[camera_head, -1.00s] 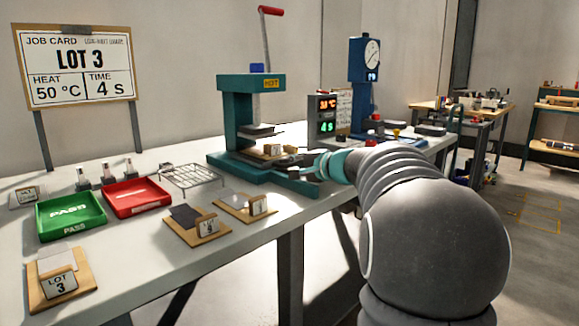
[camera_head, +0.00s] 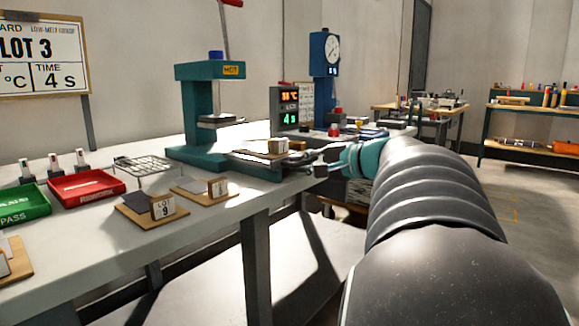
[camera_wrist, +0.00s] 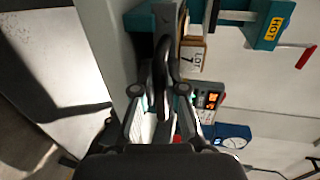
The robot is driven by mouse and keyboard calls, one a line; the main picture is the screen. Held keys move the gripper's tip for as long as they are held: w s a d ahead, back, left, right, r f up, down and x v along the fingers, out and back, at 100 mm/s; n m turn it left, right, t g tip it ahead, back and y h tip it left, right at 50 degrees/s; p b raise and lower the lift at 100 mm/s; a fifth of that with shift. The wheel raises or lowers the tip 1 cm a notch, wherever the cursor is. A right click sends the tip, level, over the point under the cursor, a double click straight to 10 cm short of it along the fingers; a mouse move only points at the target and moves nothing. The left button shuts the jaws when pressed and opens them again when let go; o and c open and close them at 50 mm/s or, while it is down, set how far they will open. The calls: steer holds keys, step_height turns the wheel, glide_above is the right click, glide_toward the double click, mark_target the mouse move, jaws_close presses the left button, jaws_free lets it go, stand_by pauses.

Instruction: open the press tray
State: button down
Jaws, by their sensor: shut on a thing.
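The teal press (camera_head: 197,120) stands on the white table, with a HOT label on its head. Its tray (camera_head: 245,157) is slid out to the right of the press column and carries a wooden block with a white tag (camera_head: 278,146). The tag reads LOT 7 in the wrist view (camera_wrist: 192,56). My gripper (camera_head: 328,168) is at the tray's outer end, past the table's front edge. In the wrist view my gripper (camera_wrist: 160,100) is shut on a dark curved handle (camera_wrist: 161,62). The fingertips partly hide the grip.
A control box with lit digits (camera_head: 290,108) and a blue dial gauge (camera_head: 325,55) stand behind. A wire rack (camera_head: 148,168), red tray (camera_head: 88,185), green tray (camera_head: 22,203) and LOT 9 card holder (camera_head: 160,208) lie left.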

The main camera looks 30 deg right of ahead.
steer(key=shift+s, duration=0.25)
steer(key=c, duration=1.2)
jaws_free()
steer(key=shift+d, duration=0.1)
steer(key=v, duration=1.2)
